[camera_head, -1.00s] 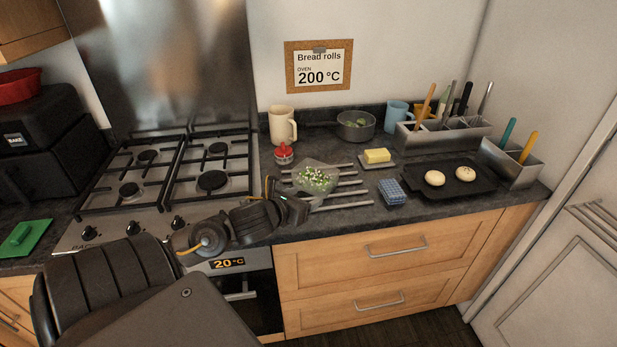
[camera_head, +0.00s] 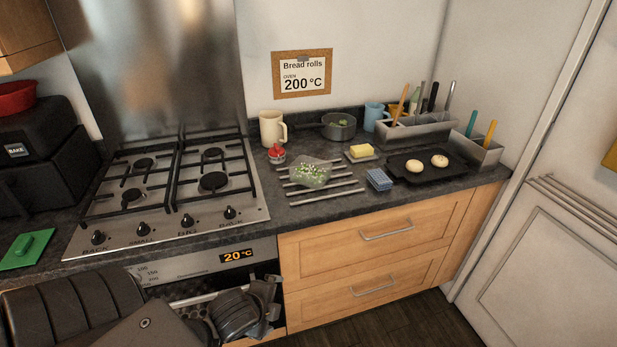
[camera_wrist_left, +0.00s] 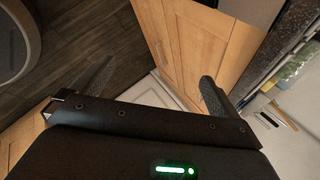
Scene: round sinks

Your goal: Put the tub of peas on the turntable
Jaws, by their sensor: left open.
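The tub of peas (camera_head: 311,176) is a clear container with green and whitish contents. It sits on the metal bars (camera_head: 322,191) on the worktop, right of the hob. My left gripper (camera_head: 268,300) is low in front of the oven, below the counter edge and well apart from the tub. In the left wrist view my left gripper (camera_wrist_left: 150,88) has its two fingers spread with nothing between them. I cannot make out a turntable in these views. My right gripper is not in view.
A red-topped jar (camera_head: 277,155) and a cream jug (camera_head: 272,129) stand behind the tub. A butter dish (camera_head: 361,152), blue sponge (camera_head: 379,180) and black tray (camera_head: 411,172) with two rolls lie to its right. The hob (camera_head: 165,185) is to its left.

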